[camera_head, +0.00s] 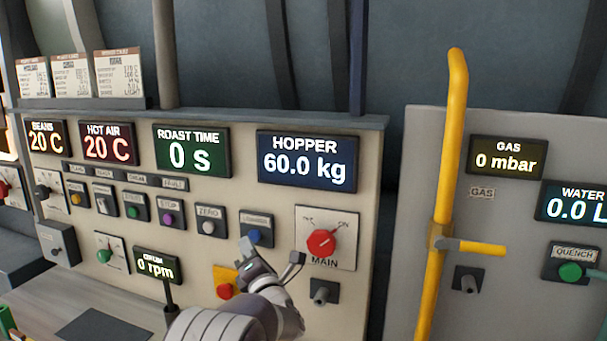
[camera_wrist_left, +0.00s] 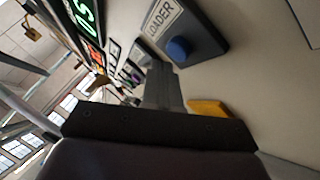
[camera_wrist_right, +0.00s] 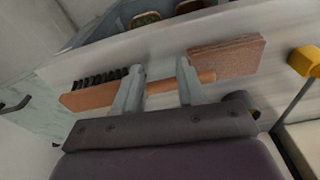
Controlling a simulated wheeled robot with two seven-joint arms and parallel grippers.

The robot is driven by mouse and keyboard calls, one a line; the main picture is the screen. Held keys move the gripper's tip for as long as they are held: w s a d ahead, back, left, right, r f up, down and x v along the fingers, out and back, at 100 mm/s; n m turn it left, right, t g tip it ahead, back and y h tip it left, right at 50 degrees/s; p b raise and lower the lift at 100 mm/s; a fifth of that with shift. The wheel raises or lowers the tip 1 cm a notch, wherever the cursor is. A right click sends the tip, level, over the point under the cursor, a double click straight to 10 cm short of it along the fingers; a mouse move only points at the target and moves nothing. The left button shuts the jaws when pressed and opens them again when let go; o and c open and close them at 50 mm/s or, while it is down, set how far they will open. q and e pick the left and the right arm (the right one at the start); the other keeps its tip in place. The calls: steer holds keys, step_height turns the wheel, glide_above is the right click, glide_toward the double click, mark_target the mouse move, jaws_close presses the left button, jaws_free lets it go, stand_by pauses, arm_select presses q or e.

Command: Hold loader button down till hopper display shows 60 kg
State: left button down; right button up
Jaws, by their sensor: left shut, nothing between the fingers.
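The hopper display (camera_head: 307,161) reads 60.0 kg in the head view. The blue loader button (camera_head: 254,236) sits on a dark plate below it. The button also shows in the left wrist view (camera_wrist_left: 178,48), under its LOADER label. My left gripper (camera_head: 246,246) is shut and empty, with its tips just below and left of the button. In the left wrist view its tips (camera_wrist_left: 160,68) look close beside the button, with a small gap. My right gripper (camera_wrist_right: 160,72) is open in its wrist view and outside the head view.
A red MAIN knob (camera_head: 321,243) sits right of the button, and a ZERO button (camera_head: 208,227) sits left. A yellow pipe (camera_head: 445,170) stands at right. A brush (camera_wrist_right: 95,93) with a wooden handle lies beyond my right fingers.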

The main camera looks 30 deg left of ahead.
arm_select(q)
steer(key=shift+s, duration=0.1)
arm_select(e)
steer(key=shift+f, duration=0.2)
steer(key=shift+f+b, duration=0.25)
steer(key=shift+b, duration=0.05)
steer(key=shift+f+b, duration=0.95)
arm_select(q)
steer(key=s, duration=0.5)
steer(key=shift+d, duration=0.3)
